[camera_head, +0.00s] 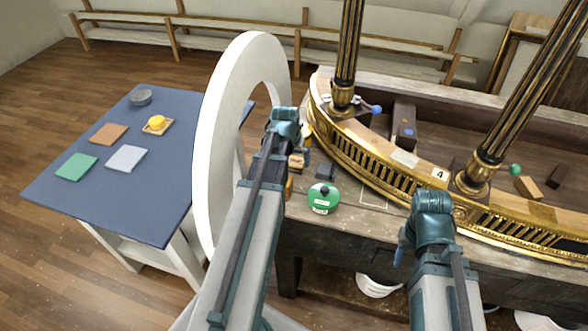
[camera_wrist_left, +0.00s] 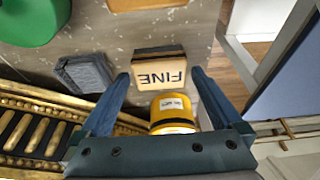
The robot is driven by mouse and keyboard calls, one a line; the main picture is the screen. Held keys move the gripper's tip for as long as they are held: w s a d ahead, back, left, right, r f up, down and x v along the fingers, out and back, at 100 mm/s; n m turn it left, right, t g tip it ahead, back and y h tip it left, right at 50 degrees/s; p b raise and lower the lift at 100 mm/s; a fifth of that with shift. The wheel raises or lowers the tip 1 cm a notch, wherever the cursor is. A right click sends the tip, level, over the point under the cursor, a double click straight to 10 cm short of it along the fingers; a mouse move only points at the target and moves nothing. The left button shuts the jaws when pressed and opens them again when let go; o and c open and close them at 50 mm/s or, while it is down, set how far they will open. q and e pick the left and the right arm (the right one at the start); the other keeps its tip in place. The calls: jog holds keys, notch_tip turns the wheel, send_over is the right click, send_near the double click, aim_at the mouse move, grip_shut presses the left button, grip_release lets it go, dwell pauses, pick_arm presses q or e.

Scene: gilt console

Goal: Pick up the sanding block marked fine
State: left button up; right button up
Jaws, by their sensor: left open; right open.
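The sanding block marked FINE (camera_wrist_left: 160,73) has a pale wooden face with dark lettering and a dark far edge. In the left wrist view it lies on the grey worktop, its lettering upside down. It also shows in the head view (camera_head: 296,162), partly hidden by my left arm. My left gripper (camera_wrist_left: 160,76) is open, its fingertips on either side of the block in the picture; I cannot tell how high above it they are. My right gripper (camera_head: 402,248) is open at the bench's front edge, its fingers mostly hidden by its wrist.
A yellow jar (camera_wrist_left: 172,112) stands close to the block, and a dark grey block (camera_wrist_left: 85,73) lies beside it. A green round container (camera_head: 323,198) is nearby. The gilt console rail (camera_head: 365,160) curves behind. A white ring (camera_head: 222,130) and blue table (camera_head: 130,195) are left.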

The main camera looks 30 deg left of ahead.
aim_at(293, 162)
pick_arm(q)
jog(key=shift+b+x, duration=0.65)
jog(key=shift+x, duration=0.55)
pick_arm(e)
notch_tip(293, 162, down, 2)
jog(key=shift+f, duration=0.1)
pick_arm(q)
jog(key=shift+r, duration=0.1)
jog(key=c, duration=1.1)
jog(key=shift+c, duration=0.2)
jog(key=shift+r, duration=0.15)
pick_arm(e)
jog(key=shift+r, duration=0.2)
pick_arm(q)
notch_tip(293, 162, up, 10)
jog(key=p, duration=1)
pick_arm(e)
notch_tip(293, 162, up, 10)
jog(key=shift+f, duration=0.15)
